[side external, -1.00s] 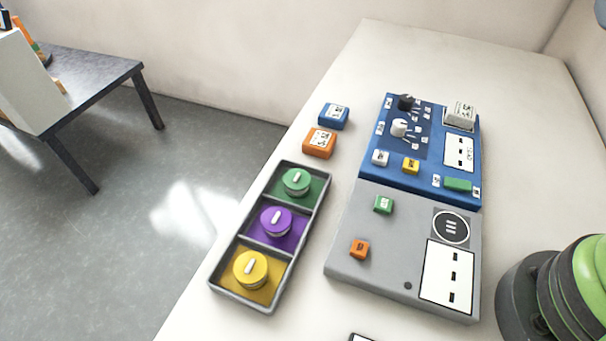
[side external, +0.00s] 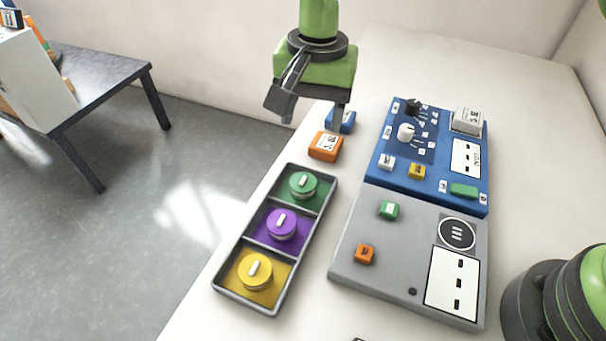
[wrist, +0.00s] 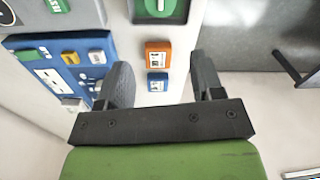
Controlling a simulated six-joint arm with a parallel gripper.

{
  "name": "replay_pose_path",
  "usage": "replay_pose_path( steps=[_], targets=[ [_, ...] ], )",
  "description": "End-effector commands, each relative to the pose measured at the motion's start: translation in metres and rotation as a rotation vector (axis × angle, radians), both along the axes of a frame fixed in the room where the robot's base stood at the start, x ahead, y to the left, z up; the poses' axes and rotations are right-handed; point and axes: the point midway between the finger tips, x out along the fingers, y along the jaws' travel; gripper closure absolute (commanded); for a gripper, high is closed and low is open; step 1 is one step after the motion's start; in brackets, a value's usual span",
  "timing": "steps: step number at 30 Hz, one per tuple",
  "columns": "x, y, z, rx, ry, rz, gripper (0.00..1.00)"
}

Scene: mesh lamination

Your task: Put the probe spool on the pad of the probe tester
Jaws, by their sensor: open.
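A three-compartment tray (side external: 228,294) holds a green spool (side external: 303,185), a purple spool (side external: 282,224) and a yellow spool (side external: 255,271), each with a white mark on top. I cannot tell which is the probe spool. A grey device (side external: 345,270) has a dark round pad (side external: 457,233); a blue device (side external: 385,178) lies behind it. I cannot read which is the probe tester. My gripper (side external: 311,110) is open and empty, above the small blocks behind the tray. In the wrist view, the green spool (wrist: 158,8) shows at the top edge, beyond the fingers (wrist: 160,78).
An orange block (side external: 325,146) and a blue block (side external: 347,122) sit behind the tray. Knobs and buttons stand up from the devices. The white table's left edge runs close beside the tray. A dark side table (side external: 105,88) stands apart on the left.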

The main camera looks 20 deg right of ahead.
Motion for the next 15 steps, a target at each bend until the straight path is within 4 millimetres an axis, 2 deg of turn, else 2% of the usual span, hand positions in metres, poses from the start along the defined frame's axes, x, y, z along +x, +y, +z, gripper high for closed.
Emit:
replay_pose_path(
  steps=[1, 3, 15],
  targets=[
    [-0.001, 0.006, -0.013, -0.013, 0.012, -0.003, 0.39],
    [-0.002, 0.01, -0.024, -0.023, 0.02, -0.01, 0.39],
    [-0.004, 0.014, -0.075, -0.03, 0.027, -0.015, 0.39]
  ],
)
